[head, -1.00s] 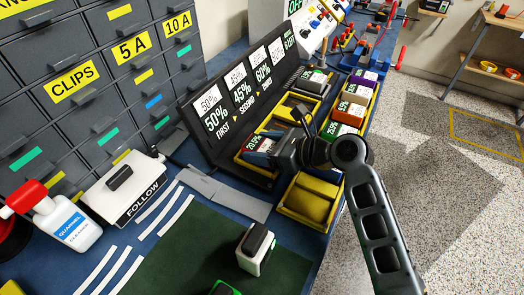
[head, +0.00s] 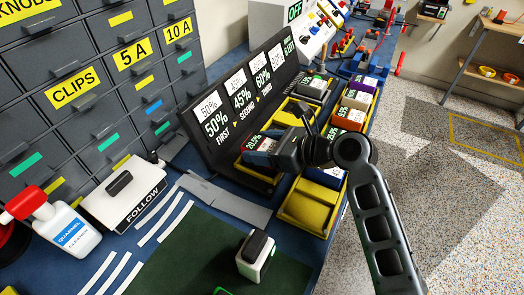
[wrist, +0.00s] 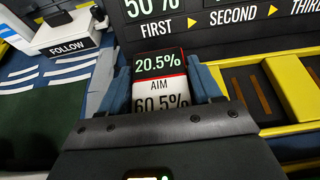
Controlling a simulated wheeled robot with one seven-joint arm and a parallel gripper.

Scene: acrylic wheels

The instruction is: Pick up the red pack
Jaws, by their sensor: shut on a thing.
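The red pack (wrist: 160,93) is between the two blue fingers of my gripper (wrist: 163,82) in the wrist view. Its top label reads 20.5%, AIM and 60.5%, with a red edge. In the head view the pack (head: 254,146) shows at the left end of my gripper (head: 273,148), partly hidden by it. My gripper is shut on the pack, above the yellow trays by the black sign. I cannot tell how far the pack's underside is from the tray.
A black sign (head: 228,112) stands just behind the pack. A yellow tray (head: 283,216) lies in front of my gripper. A row with an orange pack (head: 347,119) stands to the right. A white box (head: 257,253) sits on the dark green mat (head: 195,250).

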